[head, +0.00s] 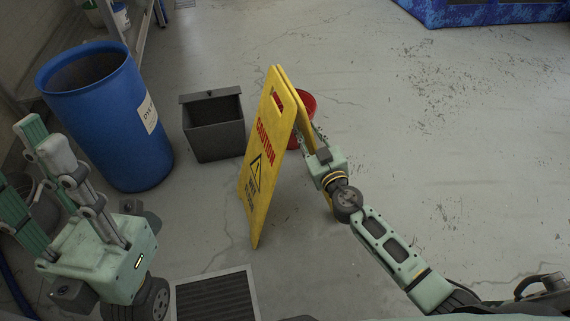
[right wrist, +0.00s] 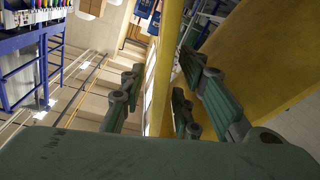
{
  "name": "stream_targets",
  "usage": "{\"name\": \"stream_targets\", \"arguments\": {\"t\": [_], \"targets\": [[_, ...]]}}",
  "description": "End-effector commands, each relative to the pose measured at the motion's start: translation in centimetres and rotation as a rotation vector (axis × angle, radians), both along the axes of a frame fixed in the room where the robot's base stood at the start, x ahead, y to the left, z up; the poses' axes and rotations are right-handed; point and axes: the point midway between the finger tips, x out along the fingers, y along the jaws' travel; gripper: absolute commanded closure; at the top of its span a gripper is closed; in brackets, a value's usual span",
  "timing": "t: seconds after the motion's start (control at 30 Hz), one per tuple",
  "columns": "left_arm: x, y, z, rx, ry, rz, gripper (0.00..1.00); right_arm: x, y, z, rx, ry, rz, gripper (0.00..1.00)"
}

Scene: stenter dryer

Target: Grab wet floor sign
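The yellow wet floor sign (head: 266,160) stands upright and spread on the floor in the middle of the head view, with red "CAUTION" lettering on its left panel. My right gripper (head: 309,143) is at the sign's right side, by the upper part of the rear panel; its fingertips are partly hidden there. In the right wrist view, a narrow yellow edge of the sign (right wrist: 167,70) runs between the spread fingers, with a gap visible on its left. A broad yellow panel fills the right. My left gripper (head: 18,150) is open and empty at the left, away from the sign.
A blue drum (head: 108,125) and a grey open bin (head: 215,135) stand left of the sign. A red bucket (head: 306,103) is partly hidden behind it. A floor grate (head: 215,298) lies in front. The floor at the right is mostly clear.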

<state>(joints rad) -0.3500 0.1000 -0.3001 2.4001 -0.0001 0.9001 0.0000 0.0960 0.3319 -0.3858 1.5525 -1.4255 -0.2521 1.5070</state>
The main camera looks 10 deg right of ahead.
Motion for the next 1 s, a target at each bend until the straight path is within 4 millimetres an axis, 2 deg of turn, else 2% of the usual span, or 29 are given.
{"name": "stream_targets", "arguments": {"t": [0.2,0.3,0.6,0.93,1.0], "targets": [[0.0,0.0,-0.6,0.0,0.0,0.0,0.71,3.3,0.1,-0.6,-0.002,-0.002,0.0,0.7],[0.0,0.0,-0.6,0.0,0.001,0.0,0.71,4.4,0.3,-0.6,-0.001,-0.001,0.001,0.7],[0.0,0.0,-0.6,0.0,0.001,0.0,0.71,4.8,0.3,-0.6,0.0,0.0,0.001,0.7],[0.0,0.0,-0.7,0.0,0.001,-0.001,0.71,4.8,0.3,-0.6,0.0,0.0,0.001,0.99],[0.0,0.0,-0.7,0.0,0.002,-0.001,0.71,4.8,0.3,-0.6,0.0,0.0,0.001,1.0]]}}
